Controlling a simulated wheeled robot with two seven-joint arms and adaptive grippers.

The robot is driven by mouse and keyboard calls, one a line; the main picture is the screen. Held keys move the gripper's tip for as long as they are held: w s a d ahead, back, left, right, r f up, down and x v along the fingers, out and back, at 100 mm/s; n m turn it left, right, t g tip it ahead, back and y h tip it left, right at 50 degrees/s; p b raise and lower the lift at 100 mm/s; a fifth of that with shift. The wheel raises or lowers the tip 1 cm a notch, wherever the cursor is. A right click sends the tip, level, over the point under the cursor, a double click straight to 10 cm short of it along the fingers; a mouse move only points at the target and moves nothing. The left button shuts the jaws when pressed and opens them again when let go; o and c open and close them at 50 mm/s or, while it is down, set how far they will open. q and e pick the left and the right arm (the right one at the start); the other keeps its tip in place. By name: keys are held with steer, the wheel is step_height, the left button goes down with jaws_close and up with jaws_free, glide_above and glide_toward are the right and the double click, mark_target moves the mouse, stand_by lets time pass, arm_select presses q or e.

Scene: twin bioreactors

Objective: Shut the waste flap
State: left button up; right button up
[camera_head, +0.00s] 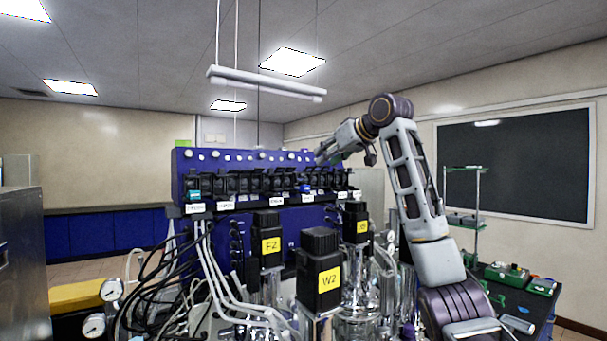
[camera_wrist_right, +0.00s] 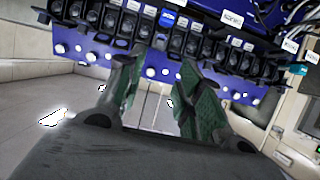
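A blue pump unit (camera_head: 225,160) carries a row of black pump heads with white labels beneath them. The row also shows upside down in the right wrist view (camera_wrist_right: 145,30). I cannot tell which part is the waste flap; the labels are too small to read. One label spot is blue, right of the middle of the row (camera_head: 306,188). My right gripper (camera_head: 326,152) hangs at the upper right end of the unit, near its top edge. In the wrist view its two green-padded fingers (camera_wrist_right: 158,85) stand apart with nothing between them. My left gripper is out of view.
Black-topped vessels with yellow labels (camera_head: 329,280) stand in front of the unit. Tubes and cables (camera_head: 205,265) hang at its left, with gauges (camera_head: 112,290). A dark bench (camera_head: 510,305) with green items is at right. The air above the unit is free below a hanging lamp (camera_head: 265,85).

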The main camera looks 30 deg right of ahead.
mark_target(303, 176)
steer(key=shift+w+f, duration=0.1)
steer(key=shift+w, duration=0.05)
steer(key=shift+p+x, duration=2.1)
steer(key=shift+x, duration=4.7)
steer(key=c, duration=0.7)
steer(key=shift+f+t+b, duration=0.25)
steer(key=shift+t+b, duration=0.95)
steer(key=shift+b, duration=0.75)
steer(key=shift+c, duration=0.3)
steer(key=shift+f+t+y+b, duration=0.25)
steer(key=shift+t+y+b, duration=0.15)
steer(key=shift+t+b, duration=1.05)
